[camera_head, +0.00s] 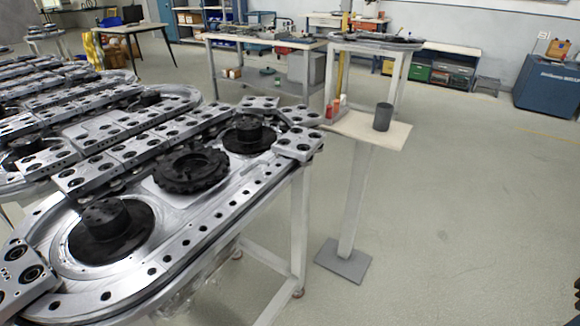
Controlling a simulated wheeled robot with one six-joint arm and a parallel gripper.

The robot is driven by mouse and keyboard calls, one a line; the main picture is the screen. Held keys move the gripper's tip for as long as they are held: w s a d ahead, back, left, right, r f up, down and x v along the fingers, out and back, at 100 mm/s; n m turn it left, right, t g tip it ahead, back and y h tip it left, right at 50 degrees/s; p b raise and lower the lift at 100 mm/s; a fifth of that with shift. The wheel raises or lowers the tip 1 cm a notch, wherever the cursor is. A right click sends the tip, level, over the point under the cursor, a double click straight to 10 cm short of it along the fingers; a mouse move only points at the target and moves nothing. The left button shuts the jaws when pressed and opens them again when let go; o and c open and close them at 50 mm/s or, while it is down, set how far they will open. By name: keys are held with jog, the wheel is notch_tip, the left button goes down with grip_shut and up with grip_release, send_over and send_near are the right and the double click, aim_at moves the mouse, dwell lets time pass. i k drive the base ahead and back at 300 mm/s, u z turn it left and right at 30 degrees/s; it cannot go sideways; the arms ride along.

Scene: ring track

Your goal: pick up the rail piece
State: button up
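The ring track (205,225) fills the left of the head view: a silver oval table with an outer rail dotted with dark holes. Silver blocks with paired dark round holes sit along it, one at the right end (298,146) and one at the lower left (22,272). I cannot tell which part is the rail piece. Two black round hubs stand on the track, one near (105,230) and one far (249,134), with a black toothed wheel (190,167) between them. My gripper is not clearly in view; only a dark sliver shows at the lower right edge.
A small stand (395,137) beside the track's right end holds a dark grey cup (382,117) and red-and-white bottles (336,106). Its grey foot (343,262) is on the floor. A workbench (262,42) stands behind. The floor (470,210) at right is clear.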

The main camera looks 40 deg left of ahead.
aim_at(238, 203)
jog(key=i, duration=0.7)
jog(key=u, duration=3.15)
jog(key=i, duration=0.5)
jog(key=u, duration=0.05)
